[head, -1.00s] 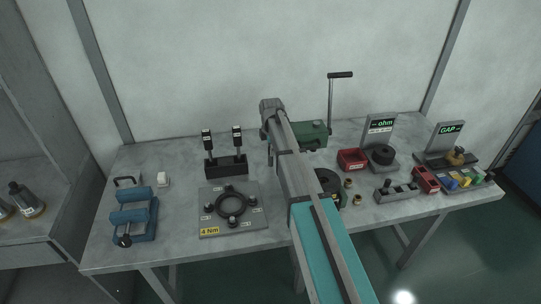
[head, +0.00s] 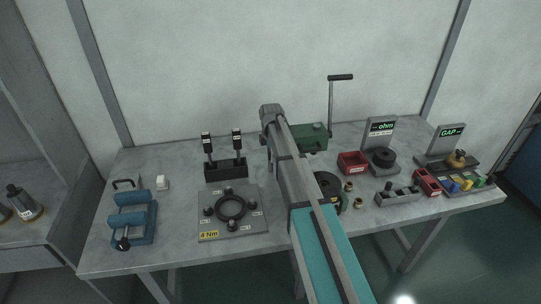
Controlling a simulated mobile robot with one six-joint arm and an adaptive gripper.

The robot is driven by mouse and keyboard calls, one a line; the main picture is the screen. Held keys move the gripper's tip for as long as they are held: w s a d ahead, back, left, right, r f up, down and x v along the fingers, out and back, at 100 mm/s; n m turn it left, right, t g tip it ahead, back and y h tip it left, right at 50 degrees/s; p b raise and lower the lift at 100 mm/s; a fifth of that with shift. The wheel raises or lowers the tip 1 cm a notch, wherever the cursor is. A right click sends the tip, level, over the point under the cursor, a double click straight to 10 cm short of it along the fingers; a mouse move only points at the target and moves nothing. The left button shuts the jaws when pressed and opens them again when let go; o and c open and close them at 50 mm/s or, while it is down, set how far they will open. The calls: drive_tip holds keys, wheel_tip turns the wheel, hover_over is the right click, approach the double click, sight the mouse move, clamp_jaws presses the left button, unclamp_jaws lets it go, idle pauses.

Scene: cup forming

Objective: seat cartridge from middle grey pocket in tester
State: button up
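A low grey block with pockets (head: 397,197) lies at the right of the bench. A dark knob-like piece (head: 388,186) stands up at its left end; the contents of its other pockets are too small to tell. Behind it stands a grey unit with an "ohm" display (head: 381,128), perhaps the tester, with a round black part (head: 383,157) on its base. My arm reaches over the bench centre, left of both. My gripper is hidden behind my arm, so its fingers do not show.
Near the pocket block are a red bin (head: 352,162), a smaller red bin (head: 427,183), brass pieces (head: 349,187) and a "GAP" unit (head: 450,132). A green press with a lever (head: 313,131) stands behind my arm. A "4 Nm" plate (head: 236,229) and blue vise (head: 131,219) lie left.

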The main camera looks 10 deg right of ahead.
drive_tip(key=shift+r, duration=0.2)
wheel_tip(320, 180, up, 12)
drive_tip(key=p, duration=1.2)
idle(0.9)
drive_tip(key=s+m, duration=1.9)
drive_tip(key=s, duration=1)
drive_tip(key=shift+a, duration=0.2)
drive_tip(key=shift+c, duration=0.6)
